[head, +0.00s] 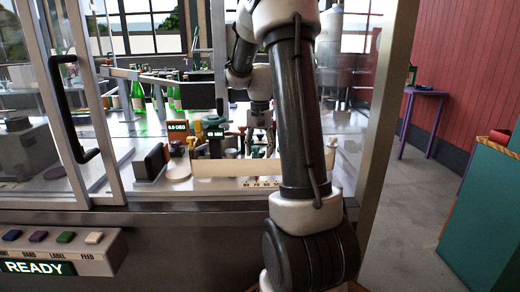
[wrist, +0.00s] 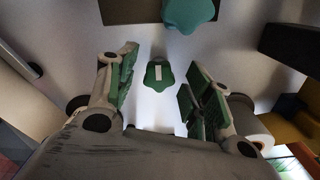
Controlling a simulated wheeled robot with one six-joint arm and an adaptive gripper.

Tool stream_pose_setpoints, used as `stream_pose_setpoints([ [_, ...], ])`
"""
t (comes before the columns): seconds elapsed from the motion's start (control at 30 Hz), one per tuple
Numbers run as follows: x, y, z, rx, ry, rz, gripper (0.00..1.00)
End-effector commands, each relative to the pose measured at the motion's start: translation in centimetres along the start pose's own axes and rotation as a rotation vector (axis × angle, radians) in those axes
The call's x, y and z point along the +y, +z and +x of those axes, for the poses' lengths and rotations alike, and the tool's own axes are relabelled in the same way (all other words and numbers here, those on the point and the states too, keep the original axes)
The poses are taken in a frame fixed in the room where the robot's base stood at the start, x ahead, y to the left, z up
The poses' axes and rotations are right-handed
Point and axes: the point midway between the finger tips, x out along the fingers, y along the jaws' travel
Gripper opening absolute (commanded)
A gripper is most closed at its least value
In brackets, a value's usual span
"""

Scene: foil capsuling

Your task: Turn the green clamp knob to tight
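In the wrist view a green lobed knob (wrist: 158,78) with a white bar mark lies between and beyond my fingertips. My gripper (wrist: 157,92) is open, one green-padded finger on each side of this knob. There are visible gaps on both sides, and I see no contact. A larger teal lobed knob (wrist: 190,12) sits at a dark block at the top of the wrist view, cut off by the frame edge. In the head view my gripper (head: 262,138) is small and points down over the machine deck; the knob cannot be made out there.
A pale panel with number marks (head: 240,185) runs along the deck's front. Green bottles (head: 138,97) stand at the back left. A glass door with a black handle (head: 75,110) is at left. A button box reads READY (head: 40,267). Open floor lies at right.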

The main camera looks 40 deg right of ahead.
Motion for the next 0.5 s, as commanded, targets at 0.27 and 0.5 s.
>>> stream_pose_setpoints([
  [0.27,0.0,0.0,-0.1,-0.001,0.0,0.0,0.52],
  [0.5,0.0,-0.1,-3.5,0.002,-0.002,0.0,0.52],
])
